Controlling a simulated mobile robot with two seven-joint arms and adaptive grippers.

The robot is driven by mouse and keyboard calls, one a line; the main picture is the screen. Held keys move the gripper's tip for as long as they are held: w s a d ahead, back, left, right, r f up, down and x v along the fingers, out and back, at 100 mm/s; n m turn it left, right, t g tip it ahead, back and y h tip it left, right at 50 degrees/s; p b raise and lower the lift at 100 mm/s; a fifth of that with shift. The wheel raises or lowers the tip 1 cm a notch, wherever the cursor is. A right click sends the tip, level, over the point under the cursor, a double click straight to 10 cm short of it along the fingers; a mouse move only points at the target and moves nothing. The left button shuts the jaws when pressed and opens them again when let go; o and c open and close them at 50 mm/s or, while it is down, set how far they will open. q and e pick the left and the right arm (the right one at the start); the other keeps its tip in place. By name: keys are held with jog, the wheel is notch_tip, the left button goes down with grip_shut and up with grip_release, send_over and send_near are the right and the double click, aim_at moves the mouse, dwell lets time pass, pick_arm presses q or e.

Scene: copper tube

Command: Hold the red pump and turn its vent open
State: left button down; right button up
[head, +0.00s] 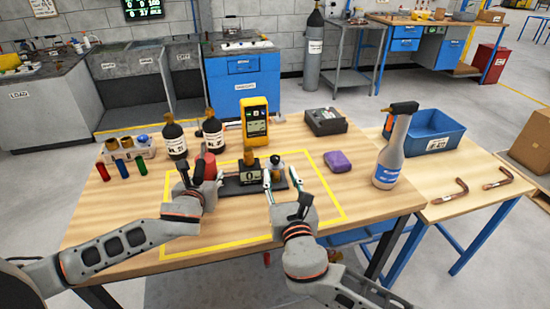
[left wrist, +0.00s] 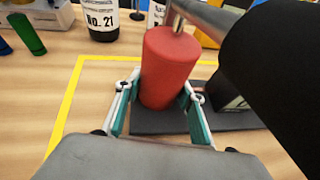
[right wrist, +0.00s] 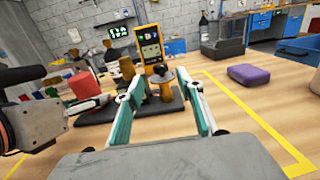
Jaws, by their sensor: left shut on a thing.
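The red pump (left wrist: 168,65) is an upright red cylinder at the left end of a dark base plate (head: 240,187). It also shows in the right wrist view (right wrist: 84,85). My left gripper (head: 208,174) is shut on its lower part, one finger on each side. To the right on the plate are a block with a dial (head: 249,174) and a brass fitting with a dark knob (right wrist: 161,88). Which part is the vent I cannot tell for sure. My right gripper (right wrist: 160,92) is open, its fingers on either side of the brass fitting, with gaps showing.
Dark bottles (head: 174,141), a yellow meter (head: 254,121) and a black box (head: 325,121) stand behind the plate. Coloured tubes (head: 122,168) lie left. The yellow-taped area in front is mostly clear.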

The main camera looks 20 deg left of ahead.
aim_at(276, 161)
jog(key=x, duration=0.8)
jog(key=shift+w+a, duration=0.2)
jog(key=shift+w, duration=0.1)
grip_shut()
